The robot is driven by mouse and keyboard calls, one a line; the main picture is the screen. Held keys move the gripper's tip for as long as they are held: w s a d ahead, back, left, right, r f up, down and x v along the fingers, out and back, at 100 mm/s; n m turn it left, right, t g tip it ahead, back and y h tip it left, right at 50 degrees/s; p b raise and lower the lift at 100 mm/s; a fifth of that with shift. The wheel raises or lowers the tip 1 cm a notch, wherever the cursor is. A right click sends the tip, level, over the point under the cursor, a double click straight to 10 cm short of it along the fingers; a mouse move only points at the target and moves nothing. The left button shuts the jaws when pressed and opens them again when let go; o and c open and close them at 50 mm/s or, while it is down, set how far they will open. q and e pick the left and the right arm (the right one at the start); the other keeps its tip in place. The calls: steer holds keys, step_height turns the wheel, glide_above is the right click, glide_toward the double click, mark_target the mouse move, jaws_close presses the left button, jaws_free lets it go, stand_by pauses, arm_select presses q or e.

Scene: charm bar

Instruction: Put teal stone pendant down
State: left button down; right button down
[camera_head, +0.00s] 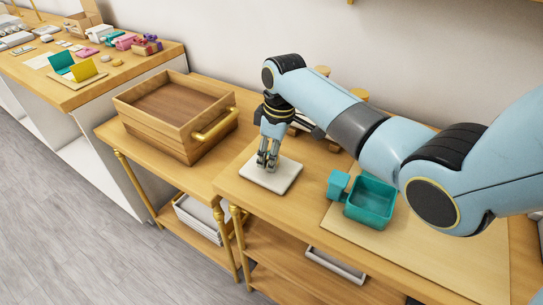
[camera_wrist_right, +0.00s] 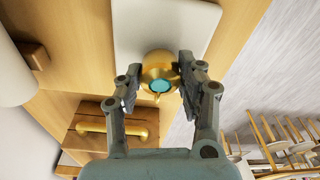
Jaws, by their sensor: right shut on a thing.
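The teal stone pendant (camera_wrist_right: 158,74) shows in the right wrist view as a rounded gold piece with a small teal stone, between my right fingertips. My right gripper (camera_head: 267,162) is shut on it. In the head view the fingers point down over the white pad (camera_head: 281,181), and the pendant is too small to make out there. The white pad also shows in the right wrist view (camera_wrist_right: 190,22), with the pendant over its near edge. I cannot tell whether the pendant touches the pad. My left gripper is not in view.
A wooden crate (camera_head: 158,136) with a gold handle (camera_head: 215,125) stands left of the pad. An open teal box (camera_head: 371,206) stands to its right on a pale mat (camera_head: 425,260). Colourful small boxes (camera_head: 124,41) sit on the far-left counter. The wood around the pad's front is clear.

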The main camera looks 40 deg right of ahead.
steer(key=shift+f, duration=0.55)
steer(key=c, duration=0.8)
jaws_free()
steer(key=shift+f, duration=0.1)
steer(key=r, duration=0.8)
steer(key=s+r, duration=0.1)
steer(key=r, duration=0.3)
steer(key=shift+s+d+r, duration=0.1)
steer(key=shift+d+r, duration=0.05)
steer(key=shift+d, duration=0.25)
